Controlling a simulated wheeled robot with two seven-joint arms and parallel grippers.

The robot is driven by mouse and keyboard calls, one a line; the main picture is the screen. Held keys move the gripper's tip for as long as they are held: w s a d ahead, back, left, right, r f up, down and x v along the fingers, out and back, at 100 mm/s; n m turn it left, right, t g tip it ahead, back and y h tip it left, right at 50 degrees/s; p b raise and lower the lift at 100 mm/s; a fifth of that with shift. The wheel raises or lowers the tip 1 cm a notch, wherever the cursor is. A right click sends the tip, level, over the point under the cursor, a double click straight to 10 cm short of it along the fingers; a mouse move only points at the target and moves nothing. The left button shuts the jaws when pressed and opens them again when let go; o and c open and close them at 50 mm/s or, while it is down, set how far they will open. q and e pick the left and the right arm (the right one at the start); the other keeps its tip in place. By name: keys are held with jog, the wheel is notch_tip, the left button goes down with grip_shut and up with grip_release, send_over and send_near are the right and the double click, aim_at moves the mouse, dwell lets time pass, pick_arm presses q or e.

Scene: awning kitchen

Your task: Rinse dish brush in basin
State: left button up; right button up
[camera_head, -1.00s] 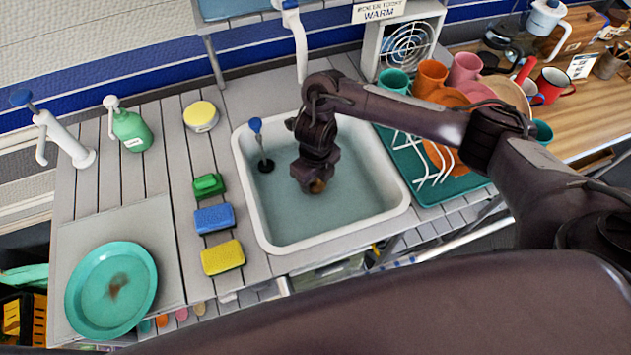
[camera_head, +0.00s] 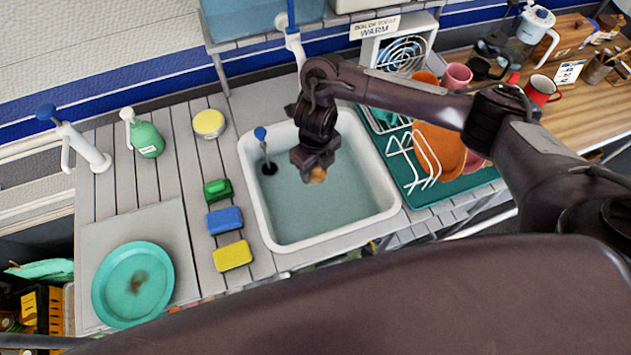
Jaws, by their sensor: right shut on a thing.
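The white-rimmed basin (camera_head: 262,222) is set in the counter at the middle and holds blue-green water. My right gripper (camera_head: 313,166) reaches over the basin from the right, pointing down. It is shut on a small tan-brown thing, seemingly the dish brush (camera_head: 316,176), of which only a little shows below the jaws. The rest of it is hidden by the gripper. I cannot tell whether it touches the water. My left gripper is not in view.
A blue-handled stopper (camera_head: 264,150) stands in the basin's left part. Sponges (camera_head: 226,219) lie left of the basin, with a stained teal plate (camera_head: 133,283) beyond. A dish rack (camera_head: 412,160) with orange dishes (camera_head: 441,148) is on the right. A white tap (camera_head: 296,48) stands behind.

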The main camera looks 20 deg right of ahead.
jog(key=shift+r+p, duration=2.9)
jog(key=shift+r, duration=0.6)
notch_tip(320, 180, up, 4)
jog(key=p, duration=0.3)
jog(key=shift+r+p, duration=0.1)
jog(key=shift+p, duration=0.3)
jog(key=shift+s+f, duration=0.15)
jog(key=shift+f, duration=0.05)
